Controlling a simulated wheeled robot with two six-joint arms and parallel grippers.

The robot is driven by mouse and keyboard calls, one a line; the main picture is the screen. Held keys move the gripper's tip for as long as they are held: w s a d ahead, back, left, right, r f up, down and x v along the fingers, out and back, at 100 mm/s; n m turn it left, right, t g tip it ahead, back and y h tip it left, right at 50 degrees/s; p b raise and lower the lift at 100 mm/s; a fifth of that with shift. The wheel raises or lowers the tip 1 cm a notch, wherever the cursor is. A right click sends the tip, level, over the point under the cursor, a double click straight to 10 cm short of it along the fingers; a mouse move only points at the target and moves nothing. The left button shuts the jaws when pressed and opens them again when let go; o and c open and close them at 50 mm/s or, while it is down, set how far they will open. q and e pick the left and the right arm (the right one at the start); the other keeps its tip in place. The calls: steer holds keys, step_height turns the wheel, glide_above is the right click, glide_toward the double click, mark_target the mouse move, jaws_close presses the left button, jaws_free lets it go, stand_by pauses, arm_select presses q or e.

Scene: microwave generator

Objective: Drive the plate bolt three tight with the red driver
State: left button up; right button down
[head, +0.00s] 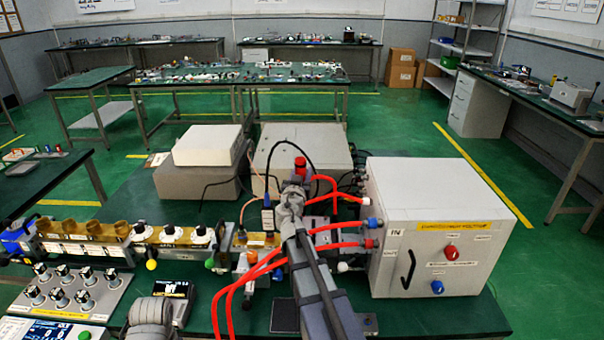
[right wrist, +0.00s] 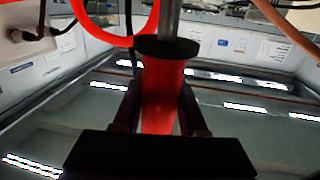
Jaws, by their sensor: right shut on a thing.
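My right gripper (head: 292,200) is over the middle of the bench, in front of the white cabinet's left side. It is shut on the red driver (head: 300,165), whose red end shows above the gripper. In the right wrist view the red handle (right wrist: 163,95) stands between the two fingers (right wrist: 160,112), with a black collar and a metal shaft beyond it. The driver's tip is out of sight. The plate bolts cannot be made out, so I cannot tell whether the tip touches one. My left gripper does not show.
A white cabinet (head: 435,235) with red hoses (head: 335,228) running to it stands right of the gripper. A brass and white pipe row (head: 170,237) and a knob panel (head: 75,288) are at the left. Grey boxes (head: 200,180) stand behind.

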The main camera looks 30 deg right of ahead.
steer(key=shift+f+b, duration=1.85)
steer(key=shift+f, duration=0.15)
steer(key=shift+f+b, duration=0.9)
stand_by(1.4)
steer(key=shift+r, duration=0.1)
stand_by(1.0)
steer(key=shift+r+p, duration=4.4)
steer(key=shift+p, duration=0.1)
